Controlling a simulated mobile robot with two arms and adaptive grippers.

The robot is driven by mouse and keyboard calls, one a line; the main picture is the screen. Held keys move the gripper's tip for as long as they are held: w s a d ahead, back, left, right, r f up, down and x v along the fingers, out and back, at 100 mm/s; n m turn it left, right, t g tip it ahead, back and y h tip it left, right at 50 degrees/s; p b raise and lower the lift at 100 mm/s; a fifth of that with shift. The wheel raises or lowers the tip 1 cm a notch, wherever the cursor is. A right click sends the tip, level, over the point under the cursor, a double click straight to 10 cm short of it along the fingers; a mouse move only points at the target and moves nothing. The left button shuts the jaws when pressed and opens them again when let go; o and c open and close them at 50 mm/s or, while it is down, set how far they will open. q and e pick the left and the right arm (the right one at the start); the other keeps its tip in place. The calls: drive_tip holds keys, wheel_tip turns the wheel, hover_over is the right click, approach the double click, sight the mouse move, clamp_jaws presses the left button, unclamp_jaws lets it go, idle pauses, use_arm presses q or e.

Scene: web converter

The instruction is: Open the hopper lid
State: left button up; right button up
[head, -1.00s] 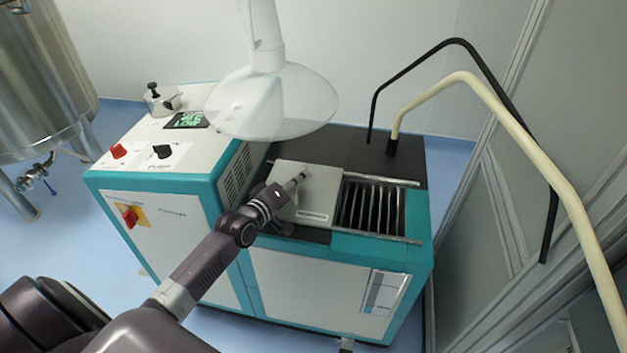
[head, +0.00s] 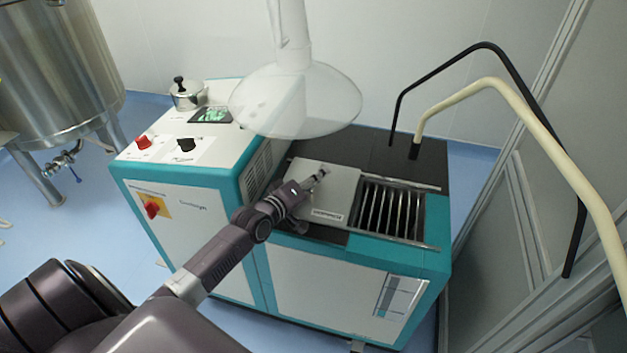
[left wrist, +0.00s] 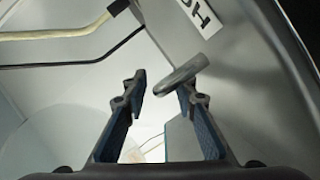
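The hopper lid (head: 337,185) is a flat light-grey plate with a dark-lettered label, lying on top of the machine beside a slatted opening. In the left wrist view, part of the lettered label (left wrist: 190,14) shows at the top. My left gripper (head: 320,177) is over the lid, its fingers near a small handle on it. In the left wrist view my left gripper (left wrist: 160,88) has its fingers apart. A rounded metal handle (left wrist: 183,74) is close to the right fingertip; I cannot tell whether they touch. My right gripper is not in view.
The slatted opening (head: 392,210) lies right of the lid. A clear hood (head: 295,100) hangs above the machine's rear. A black bent bar (head: 440,62) and a cream one (head: 460,92) rise at the right. A steel tank (head: 60,70) stands at the left.

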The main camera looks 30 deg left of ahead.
use_arm(q)
drive_tip(key=v, duration=1.2)
idle(0.3)
